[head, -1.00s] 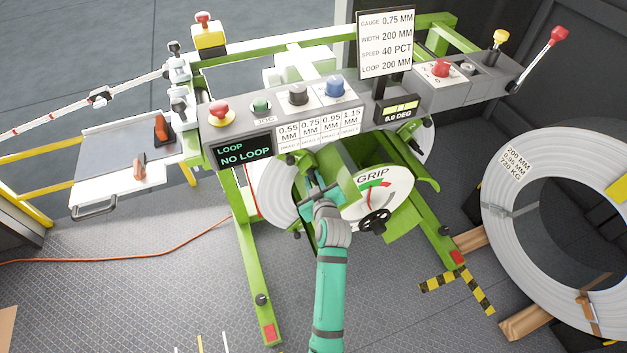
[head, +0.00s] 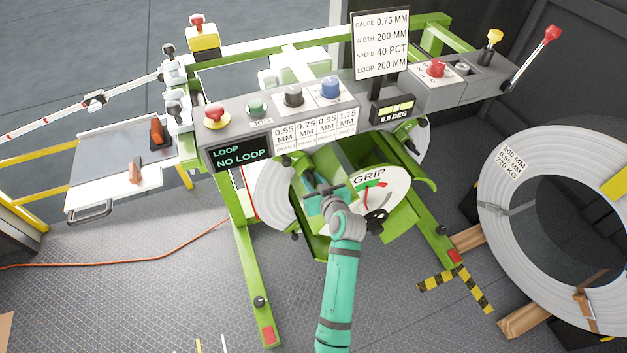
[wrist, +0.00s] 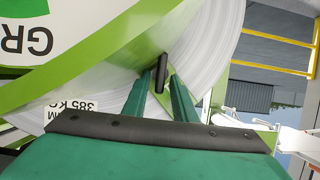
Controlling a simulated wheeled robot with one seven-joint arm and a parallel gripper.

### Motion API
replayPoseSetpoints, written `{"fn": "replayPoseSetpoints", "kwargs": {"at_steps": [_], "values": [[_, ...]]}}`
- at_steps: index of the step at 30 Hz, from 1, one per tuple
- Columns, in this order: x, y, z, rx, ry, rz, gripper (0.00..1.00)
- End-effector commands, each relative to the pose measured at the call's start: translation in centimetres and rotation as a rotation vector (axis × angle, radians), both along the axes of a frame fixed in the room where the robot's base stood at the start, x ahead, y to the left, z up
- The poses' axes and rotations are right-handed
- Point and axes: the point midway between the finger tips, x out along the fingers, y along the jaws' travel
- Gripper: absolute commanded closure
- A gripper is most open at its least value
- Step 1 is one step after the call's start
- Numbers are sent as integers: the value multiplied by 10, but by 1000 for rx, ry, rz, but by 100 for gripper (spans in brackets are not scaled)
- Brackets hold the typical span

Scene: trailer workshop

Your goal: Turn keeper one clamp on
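My gripper (wrist: 162,84) has its two green fingers apart, pointing at the coil side in the wrist view. A dark bar-shaped handle (wrist: 163,72), apparently a keeper clamp, shows between the fingertips. I cannot tell whether a finger touches it. In the head view my gripper (head: 312,184) reaches in under the control panel, left of the GRIP dial (head: 372,190); my wrist hides part of that area. The keeper's number and clamp position cannot be read. The grey-white strip coil (head: 268,190) sits on the green decoiler frame (head: 250,265).
The black handwheel (head: 377,220) is close to the right of my wrist. Above is the control panel (head: 235,115) with coloured knobs and a NO LOOP display (head: 239,154). A large coil (head: 510,190) stands at right. An orange cable (head: 120,262) lies on the floor at left.

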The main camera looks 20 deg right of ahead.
Motion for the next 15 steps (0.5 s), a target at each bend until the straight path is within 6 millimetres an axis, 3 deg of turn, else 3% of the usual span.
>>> {"fn": "replayPoseSetpoints", "kwargs": {"at_steps": [8,15], "values": [[-1,0,-1,-90,-2,-4,71],[-1,7,-2,-399,-14,-1,71]]}}
